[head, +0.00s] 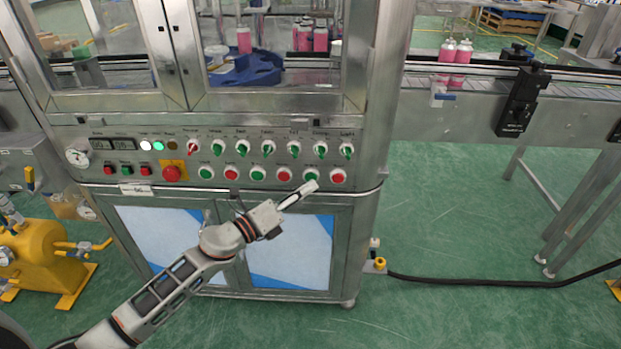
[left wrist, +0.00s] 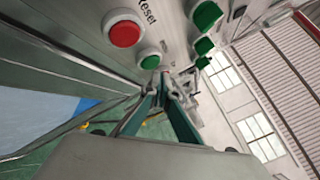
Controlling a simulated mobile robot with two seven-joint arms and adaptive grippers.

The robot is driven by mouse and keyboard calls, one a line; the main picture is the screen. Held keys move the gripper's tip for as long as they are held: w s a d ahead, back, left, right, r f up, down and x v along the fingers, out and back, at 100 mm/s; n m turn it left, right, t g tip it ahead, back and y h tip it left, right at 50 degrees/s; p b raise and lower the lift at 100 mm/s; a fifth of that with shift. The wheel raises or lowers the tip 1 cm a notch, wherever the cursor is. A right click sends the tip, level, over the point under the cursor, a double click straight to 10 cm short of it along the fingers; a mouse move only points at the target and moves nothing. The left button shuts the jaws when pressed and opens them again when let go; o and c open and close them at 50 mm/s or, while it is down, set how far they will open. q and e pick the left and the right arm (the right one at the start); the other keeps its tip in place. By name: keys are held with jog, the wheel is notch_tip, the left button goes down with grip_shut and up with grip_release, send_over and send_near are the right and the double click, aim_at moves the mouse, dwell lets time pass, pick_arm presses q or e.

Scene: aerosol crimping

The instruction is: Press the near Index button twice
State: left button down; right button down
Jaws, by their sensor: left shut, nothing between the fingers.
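The steel control panel (head: 110,180) on the machine front carries a lower row of round green and red push buttons; their labels are too small to read in the head view, so I cannot tell which is Index. My left gripper (head: 311,187) is shut and empty, its tips just below a green button (head: 311,176) near the row's right end and partly covering it. In the left wrist view my fingertips (left wrist: 160,82) are close to a green button (left wrist: 150,61); contact cannot be told. A red button (left wrist: 124,32) is beside it, near a "Reset" label. My right gripper is not in view.
Selector knobs (head: 269,149) stick out in a row above the buttons. A larger red mushroom button (head: 171,173) sits on a yellow plate at left. Cabinet doors (head: 300,250) are below. A conveyor (head: 460,85) runs to the right, with open green floor in front.

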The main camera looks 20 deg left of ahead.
pick_arm(q)
jog(key=shift+s+d+p, duration=0.15)
jog(key=shift+s+d, duration=0.1)
jog(key=shift+s, duration=0.55)
jog(key=shift+s+d+p, duration=0.2)
jog(key=shift+s, duration=0.6)
jog(key=shift+s+d+p, duration=0.15)
jog(key=shift+s+d, duration=0.1)
jog(key=shift+s, duration=0.55)
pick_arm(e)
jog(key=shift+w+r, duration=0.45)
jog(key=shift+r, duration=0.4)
